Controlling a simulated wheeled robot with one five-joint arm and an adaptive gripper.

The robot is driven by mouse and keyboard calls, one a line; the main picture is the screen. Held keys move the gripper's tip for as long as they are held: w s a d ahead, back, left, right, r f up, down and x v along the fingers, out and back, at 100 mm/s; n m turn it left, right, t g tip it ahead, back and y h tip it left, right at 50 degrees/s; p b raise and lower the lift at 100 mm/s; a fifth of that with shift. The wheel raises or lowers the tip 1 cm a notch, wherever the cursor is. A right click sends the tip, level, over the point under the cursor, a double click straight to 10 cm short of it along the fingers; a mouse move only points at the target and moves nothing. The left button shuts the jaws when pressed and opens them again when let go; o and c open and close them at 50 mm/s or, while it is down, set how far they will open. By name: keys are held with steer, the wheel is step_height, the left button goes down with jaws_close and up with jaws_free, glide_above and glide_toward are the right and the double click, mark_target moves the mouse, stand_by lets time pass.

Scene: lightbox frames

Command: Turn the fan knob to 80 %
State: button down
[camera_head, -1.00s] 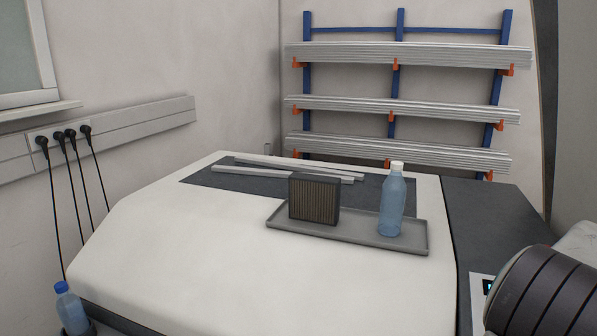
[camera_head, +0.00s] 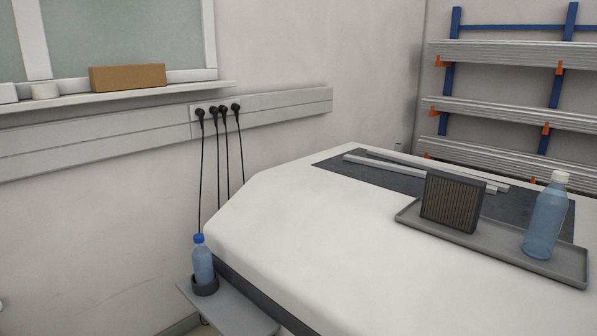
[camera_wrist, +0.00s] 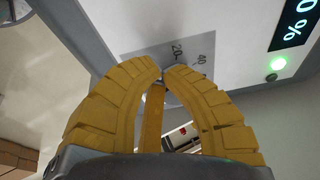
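In the wrist view, the control panel (camera_wrist: 222,22) is white, with a grey dial plate (camera_wrist: 140,58) printed 20 and 40. A black display (camera_wrist: 296,22) is cut off by the edge; a 0 and a % sign show on it in pale green. A green light (camera_wrist: 278,64) glows beside it. My gripper (camera_wrist: 162,73) has yellow ribbed fingers whose tips come together in front of the dial plate. The fingers hide the dial's middle. I cannot make out the fan knob or tell whether the tips touch it. The head view shows neither gripper nor knob.
In the head view, a white worktop (camera_head: 310,220) bears a grey tray (camera_head: 490,248) with a ribbed filter block (camera_head: 453,202) and a bottle (camera_head: 546,215). Another bottle (camera_head: 202,262) stands in a holder on a low shelf (camera_head: 225,308). Cables hang from wall sockets (camera_head: 218,112).

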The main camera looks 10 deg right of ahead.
steer(key=shift+s+d+r, duration=0.1)
steer(key=shift+s+d, duration=0.05)
stand_by(0.4)
steer(key=shift+w+d+r+p, duration=0.15)
steer(key=shift+w+r+p, duration=0.05)
steer(key=shift+p, duration=0.2)
steer(key=shift+w+d+p, duration=0.45)
steer(key=shift+d+p, duration=0.15)
steer(key=shift+p, duration=0.65)
steer(key=shift+w+a, duration=0.15)
steer(key=shift+w, duration=0.2)
stand_by(0.6)
step_height(320, 180, up, 6)
steer(key=s+a+p, duration=0.1)
steer(key=p, duration=0.3)
steer(key=shift+a, duration=0.2)
